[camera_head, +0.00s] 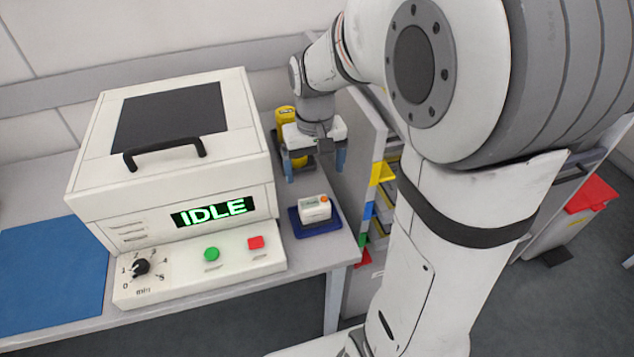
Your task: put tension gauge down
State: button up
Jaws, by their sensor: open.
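A yellow handheld device (286,116), which looks like the tension gauge, stands upright behind the left side of my gripper, at the back of the bench to the right of the white machine. Its middle is hidden by my gripper, and a yellow and dark lower part shows below. My gripper (315,164) points down with its blue-tipped fingers apart. It is open, with nothing clearly held between the fingers. I cannot tell whether the left finger touches the device.
A white machine (168,168) reading IDLE fills the bench's middle. A small white box with an orange button (315,208) sits on a dark blue pad (322,230) in front of my gripper. A grey panel (352,160) stands close right. A blue mat (45,270) lies left.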

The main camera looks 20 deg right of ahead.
jog(key=s+r+t, duration=0.2)
jog(key=s, duration=1.1)
jog(key=shift+s+a+r, duration=0.15)
jog(key=shift+a+r, duration=0.05)
jog(key=shift+a, duration=0.05)
jog(key=shift+t, duration=0.3)
jog(key=p+v, duration=0.3)
jog(key=w+p+v, duration=0.1)
jog(key=v, duration=0.1)
jog(key=shift+s+r+p, duration=0.1)
jog(key=shift+r+p, duration=0.05)
jog(key=shift+p, duration=0.25)
